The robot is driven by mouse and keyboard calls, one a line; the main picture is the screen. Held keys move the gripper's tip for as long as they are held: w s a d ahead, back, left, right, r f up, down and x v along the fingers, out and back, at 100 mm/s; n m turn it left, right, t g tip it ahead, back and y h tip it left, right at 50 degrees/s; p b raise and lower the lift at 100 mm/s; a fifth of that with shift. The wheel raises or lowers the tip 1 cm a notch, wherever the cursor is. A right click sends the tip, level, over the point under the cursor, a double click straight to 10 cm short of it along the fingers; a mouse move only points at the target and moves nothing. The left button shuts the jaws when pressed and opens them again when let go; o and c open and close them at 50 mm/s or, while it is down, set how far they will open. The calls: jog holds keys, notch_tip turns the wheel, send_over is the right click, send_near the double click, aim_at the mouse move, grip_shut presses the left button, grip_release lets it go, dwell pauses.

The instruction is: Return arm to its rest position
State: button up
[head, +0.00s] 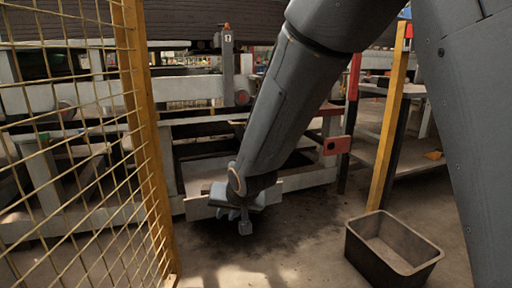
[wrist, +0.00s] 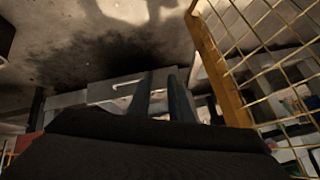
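My arm reaches down from the top of the head view, bent and angled toward the lower left. My gripper (head: 240,222) hangs at its end, pointing down above the concrete floor, apart from the bin and the fence. In the wrist view the two fingers (wrist: 162,95) stand apart with a narrow gap between them. Nothing shows between them, so the gripper is open and empty. No brick is visible in either view.
A yellow mesh fence with a post (head: 148,140) stands at the left; its post also shows in the wrist view (wrist: 220,65). An open, empty-looking grey bin (head: 393,250) sits on the floor at the right. Behind are a conveyor frame (head: 300,181) and a yellow post (head: 390,120).

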jog(key=s+d+r+n+g+h, duration=0.1)
jog(key=s+d+r+n+g, duration=0.1)
jog(key=s, duration=0.9)
jog(key=s+d+r+n+g, duration=0.2)
jog(key=s+d+g, duration=0.1)
jog(key=s, duration=0.7)
jog(key=s+d+r+n+g+h, duration=0.1)
jog(key=s+d+r+n+g, duration=0.1)
jog(key=s, duration=0.9)
jog(key=d+r+m+p, duration=0.2)
jog(key=d+r+p, duration=0.4)
jog(key=r+p, duration=0.3)
jog(key=d+r+m+h+p, duration=0.1)
jog(key=d+r+p, duration=0.6)
jog(key=p, duration=0.9)
jog(key=d+r+m+p, duration=0.3)
jog(key=d+r+p, duration=0.4)
jog(key=r+p, duration=0.5)
jog(key=shift+d+r+m+h, duration=0.2)
jog(key=shift+d+m+h, duration=0.05)
jog(key=shift+m+h, duration=0.05)
